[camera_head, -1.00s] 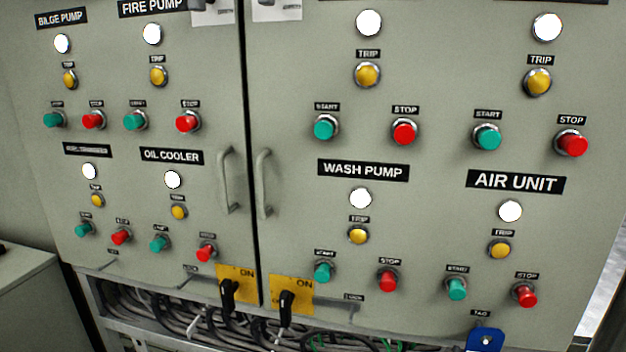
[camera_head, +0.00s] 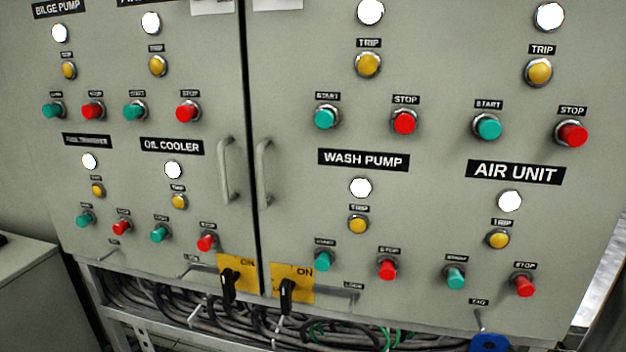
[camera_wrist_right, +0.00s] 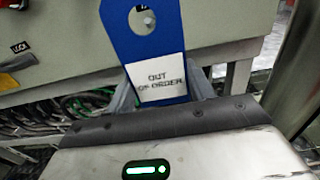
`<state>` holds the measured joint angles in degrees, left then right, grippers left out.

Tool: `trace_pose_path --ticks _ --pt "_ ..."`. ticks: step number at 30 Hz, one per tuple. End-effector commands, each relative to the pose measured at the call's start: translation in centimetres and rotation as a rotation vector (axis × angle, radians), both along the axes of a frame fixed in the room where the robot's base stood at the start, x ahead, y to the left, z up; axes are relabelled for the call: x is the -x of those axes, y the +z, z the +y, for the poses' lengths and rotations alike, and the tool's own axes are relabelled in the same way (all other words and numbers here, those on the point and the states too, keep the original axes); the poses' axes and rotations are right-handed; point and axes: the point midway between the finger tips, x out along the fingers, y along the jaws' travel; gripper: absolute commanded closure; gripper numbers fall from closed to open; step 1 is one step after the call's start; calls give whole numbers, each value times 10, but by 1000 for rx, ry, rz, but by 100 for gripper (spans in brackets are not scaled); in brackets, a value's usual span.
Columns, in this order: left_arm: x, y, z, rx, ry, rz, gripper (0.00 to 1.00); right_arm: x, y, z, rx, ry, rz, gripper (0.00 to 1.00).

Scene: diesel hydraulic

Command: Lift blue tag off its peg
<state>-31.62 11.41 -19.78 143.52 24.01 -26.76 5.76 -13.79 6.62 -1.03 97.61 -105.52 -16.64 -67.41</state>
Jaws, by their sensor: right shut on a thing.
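The blue tag (camera_head: 489,343) shows at the bottom right edge of the head view, cut off by the frame. A thin grey peg (camera_head: 479,319) shows just above it, under the small TAG label (camera_head: 478,301). In the right wrist view the blue tag (camera_wrist_right: 153,45) stands upright with a white OUT OF ORDER label and a hole near its top. My right gripper (camera_wrist_right: 163,92) is shut on the tag's lower part. I cannot tell whether the peg's end is clear of the hole. My left gripper is not in view.
The grey cabinet (camera_head: 420,230) carries several buttons, lamps and two door handles. Black switches (camera_head: 287,290) on yellow plates sit low near the door gap. Bundled cables (camera_head: 190,310) run below. A grey box (camera_head: 30,295) stands at the left.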

Motion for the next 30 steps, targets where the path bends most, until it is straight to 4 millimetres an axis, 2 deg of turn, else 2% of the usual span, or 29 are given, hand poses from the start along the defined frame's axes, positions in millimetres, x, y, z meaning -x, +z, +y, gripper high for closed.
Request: trace_pose_path --ticks 14,30 --pt "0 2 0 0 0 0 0 4 2 1 0 1 0 65" --pt "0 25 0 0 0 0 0 37 28 9 0 1 1 65"
